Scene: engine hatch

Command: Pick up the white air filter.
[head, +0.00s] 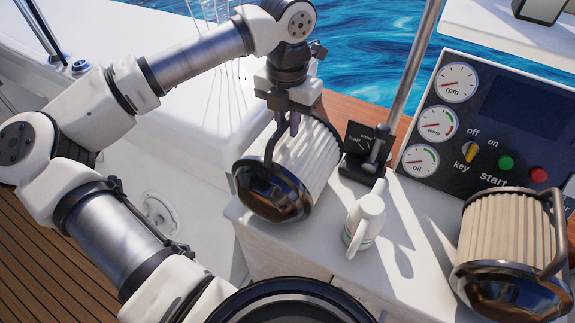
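The white air filter (314,160) has a pleated white body, a glossy dark cap facing me and a black loop handle.
A beige air filter (507,228) with a dark cap stands at the right. A panel (497,125) with gauges and buttons rises behind. A round black rim (290,300) is at the bottom.

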